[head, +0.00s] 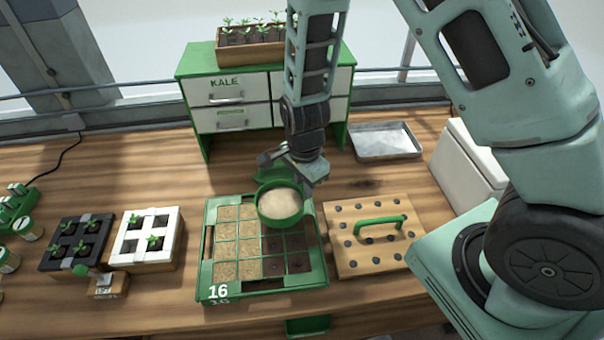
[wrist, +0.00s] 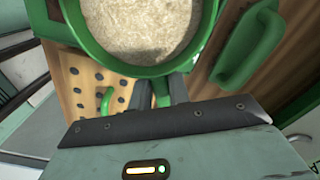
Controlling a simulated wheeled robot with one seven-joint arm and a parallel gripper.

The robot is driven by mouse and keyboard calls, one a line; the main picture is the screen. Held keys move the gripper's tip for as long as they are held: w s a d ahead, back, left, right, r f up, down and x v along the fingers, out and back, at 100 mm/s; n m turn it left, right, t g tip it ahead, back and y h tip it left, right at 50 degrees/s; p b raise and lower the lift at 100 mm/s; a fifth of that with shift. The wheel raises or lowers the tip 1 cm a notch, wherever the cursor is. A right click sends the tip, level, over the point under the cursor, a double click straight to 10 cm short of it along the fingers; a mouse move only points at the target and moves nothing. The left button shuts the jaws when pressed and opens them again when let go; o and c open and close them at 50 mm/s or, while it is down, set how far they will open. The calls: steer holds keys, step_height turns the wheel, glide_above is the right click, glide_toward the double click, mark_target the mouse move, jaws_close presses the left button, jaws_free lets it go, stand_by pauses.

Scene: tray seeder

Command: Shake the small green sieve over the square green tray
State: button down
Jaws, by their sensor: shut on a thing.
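My gripper (head: 292,172) is shut on the small green sieve (head: 281,220) and holds it above the square green tray (head: 209,292). The sieve is round, with pale grainy material in it. In the wrist view the sieve (wrist: 72,22) fills the top, with my gripper (wrist: 168,92) at its near side. The tray is marked 16 and split into square cells. The left cells and some upper ones are covered in light tan material. Several cells at the lower right are dark, with small spots. The sieve hides the cells at the upper right.
A wooden board (head: 344,262) with dark pegs or holes and a green handle (head: 380,224) lies right of the tray. Black (head: 64,264) and white (head: 170,216) seedling trays stand left. A metal tray (head: 385,155) and a KALE drawer cabinet (head: 233,122) stand behind.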

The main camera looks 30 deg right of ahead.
steer(key=s+a, duration=0.1)
steer(key=s, duration=0.3)
steer(key=s+a, duration=0.2)
steer(key=s, duration=0.3)
steer(key=s+a+p, duration=0.1)
steer(key=s, duration=0.3)
steer(key=shift+s+a+r, duration=0.2)
steer(key=shift+s, duration=0.2)
steer(key=shift+s+a+p, duration=0.1)
steer(key=shift+s+p, duration=0.1)
steer(key=shift+p, duration=1)
steer(key=s+p, duration=0.1)
steer(key=p, duration=0.1)
steer(key=s+p, duration=0.1)
steer(key=p, duration=0.1)
steer(key=shift+s+a+r+p, duration=0.1)
steer(key=shift+s+a+p, duration=0.05)
steer(key=shift+a+p, duration=0.25)
steer(key=shift+r+p, duration=1.25)
steer(key=shift+r, duration=0.5)
